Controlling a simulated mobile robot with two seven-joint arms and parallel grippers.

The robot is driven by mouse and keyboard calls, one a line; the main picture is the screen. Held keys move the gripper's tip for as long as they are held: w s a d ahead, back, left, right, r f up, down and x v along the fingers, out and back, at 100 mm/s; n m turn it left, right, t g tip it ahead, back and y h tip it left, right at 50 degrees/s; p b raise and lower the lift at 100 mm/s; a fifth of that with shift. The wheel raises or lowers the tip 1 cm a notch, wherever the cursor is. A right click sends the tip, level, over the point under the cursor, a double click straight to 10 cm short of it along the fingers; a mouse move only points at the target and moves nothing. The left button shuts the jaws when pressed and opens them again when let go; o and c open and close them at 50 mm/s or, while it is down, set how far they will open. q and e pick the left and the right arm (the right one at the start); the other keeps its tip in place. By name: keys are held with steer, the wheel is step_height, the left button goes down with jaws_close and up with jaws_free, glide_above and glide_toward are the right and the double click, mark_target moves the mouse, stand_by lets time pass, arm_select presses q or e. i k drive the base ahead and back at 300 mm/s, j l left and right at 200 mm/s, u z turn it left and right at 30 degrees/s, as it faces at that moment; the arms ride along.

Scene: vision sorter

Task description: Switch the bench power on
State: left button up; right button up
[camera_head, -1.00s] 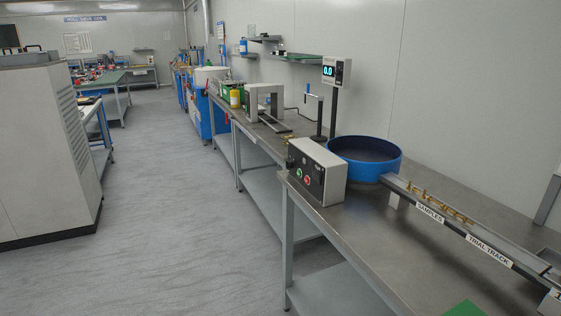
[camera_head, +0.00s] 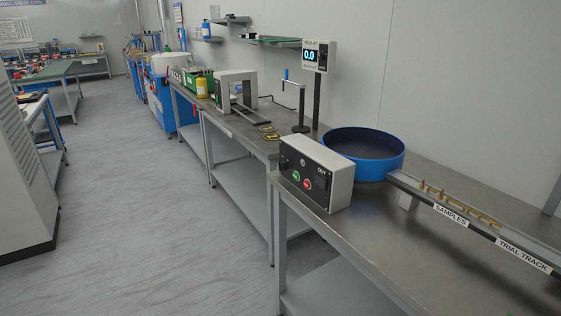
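A control box (camera_head: 316,172) with a light grey casing and a dark front panel stands at the near left corner of the steel bench (camera_head: 395,240). Its panel carries a green button (camera_head: 296,175), a red button (camera_head: 308,183), a small round control between and above them, and a label reading "OUT" at the upper right. A display on a post (camera_head: 318,55) behind the bench shows a lit blue "0.0". Neither of my grippers is in view.
A blue round bowl (camera_head: 363,167) sits right of the box and feeds a track (camera_head: 450,208) labelled "SAMPLES" and "TRIAL TRACK", with brass pieces on it. A grey arch-shaped frame (camera_head: 236,90) stands farther along. A grey cabinet (camera_head: 22,185) is at left. The floor (camera_head: 145,220) between is clear.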

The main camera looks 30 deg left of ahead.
mark_target(282, 166)
steer(key=i+j+z, duration=0.25)
steer(key=j+z, duration=0.25)
steer(key=j, duration=0.85)
steer(key=j+z, duration=0.45)
steer(key=j, duration=0.95)
steer(key=j+z, duration=0.3)
steer(key=j, duration=0.65)
steer(key=j+z, duration=0.3)
steer(key=j, duration=0.6)
